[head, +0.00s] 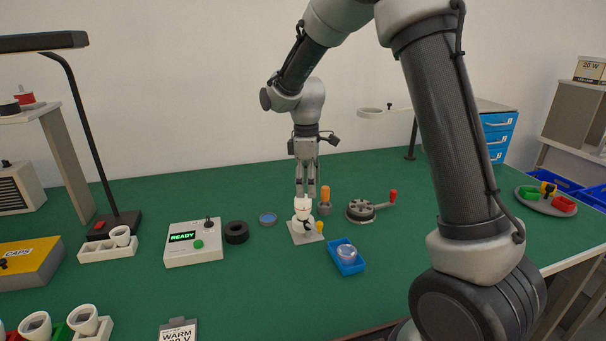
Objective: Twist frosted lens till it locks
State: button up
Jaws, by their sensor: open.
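A white lamp-like piece (303,206) stands upright on a small pale square base (306,237) near the middle of the green table. Its pale top looks like the frosted lens, but it is too small to tell how it is seated. My gripper (305,192) points straight down over this piece, open, with its fingertips at or just above the pale top. I cannot tell whether they touch it. A translucent dome (346,252) lies in a blue tray (347,266) in front and to the right.
An orange-handled tool (325,200) stands close behind the base on the right. A cranked round device (361,210) is farther right. A box reading READY (193,245), a black ring (236,232) and a blue-topped disc (268,219) are on the left.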

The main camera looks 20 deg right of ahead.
aim_at(303, 202)
jog(key=shift+w+a+r+n+t, duration=0.15)
jog(key=shift+w+r+n, duration=0.25)
jog(key=shift+w, duration=0.15)
jog(key=shift+w+a+r+n+t, duration=0.15)
jog(key=shift+w+r+n, duration=0.1)
jog(key=shift+w+n, duration=0.25)
jog(key=shift+w+r+n, duration=0.25)
jog(key=shift+w+n, duration=0.05)
jog(key=shift+n, duration=0.3)
jog(key=shift+a+f+n, duration=0.1)
jog(key=shift+n, duration=0.7)
notch_tip(303, 202, down, 8)
jog(key=shift+r, duration=0.15)
jog(key=shift+c, duration=0.3)
jog(key=c, duration=1)
